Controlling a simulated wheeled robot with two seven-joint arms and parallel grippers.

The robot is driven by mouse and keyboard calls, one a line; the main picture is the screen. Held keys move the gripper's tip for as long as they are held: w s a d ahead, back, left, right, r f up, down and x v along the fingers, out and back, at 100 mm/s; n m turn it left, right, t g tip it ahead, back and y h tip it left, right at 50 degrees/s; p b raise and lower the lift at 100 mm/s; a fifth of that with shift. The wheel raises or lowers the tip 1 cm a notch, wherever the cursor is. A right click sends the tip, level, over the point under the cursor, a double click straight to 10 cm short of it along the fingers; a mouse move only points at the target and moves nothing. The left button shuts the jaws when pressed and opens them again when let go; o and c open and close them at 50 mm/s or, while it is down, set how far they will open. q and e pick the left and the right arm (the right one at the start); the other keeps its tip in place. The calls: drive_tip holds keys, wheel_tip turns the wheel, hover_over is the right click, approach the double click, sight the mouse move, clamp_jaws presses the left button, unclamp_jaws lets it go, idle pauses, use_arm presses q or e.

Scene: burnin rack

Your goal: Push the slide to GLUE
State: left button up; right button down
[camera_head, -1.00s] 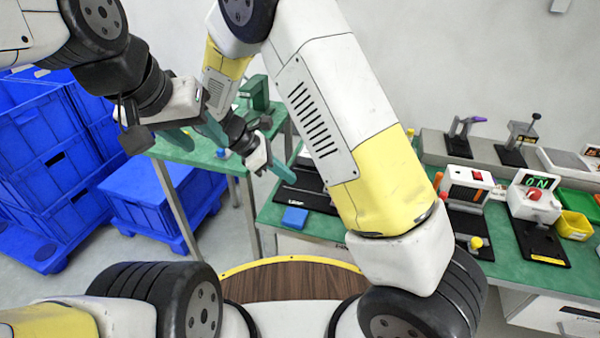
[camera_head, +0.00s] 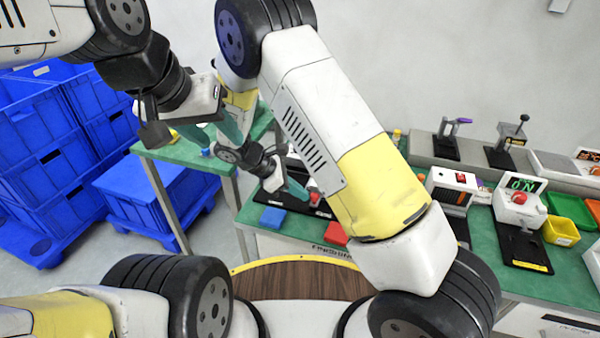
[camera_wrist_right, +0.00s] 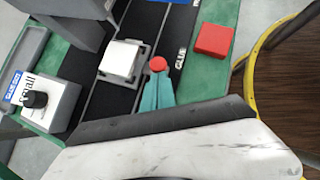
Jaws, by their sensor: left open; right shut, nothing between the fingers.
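The black slide rail (camera_head: 296,203) lies on the green bench, and its GLUE lettering (camera_wrist_right: 181,58) shows in the right wrist view. A white block (camera_wrist_right: 122,58) sits in a grey carriage on the rail. A round red knob (camera_wrist_right: 158,64) is right at the tips of my right gripper (camera_wrist_right: 156,82); I cannot tell whether they touch. The knob also shows in the head view (camera_head: 315,198), beside my right gripper (camera_head: 297,190). That gripper's teal fingers are shut and empty. My left gripper (camera_head: 214,132) is open and empty, in the air at left.
A red block (camera_head: 336,234) and a blue block (camera_head: 272,217) lie at the bench's front edge. A grey device with a black knob (camera_wrist_right: 35,99) stands across the rail. A white ON switch box (camera_head: 519,200) is at right. Blue crates (camera_head: 50,170) stand at far left.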

drive_tip(key=shift+d, duration=0.1)
drive_tip(key=d, duration=0.1)
drive_tip(key=s+d, duration=0.1)
drive_tip(key=d, duration=0.1)
drive_tip(key=shift+d, duration=0.25)
idle(0.3)
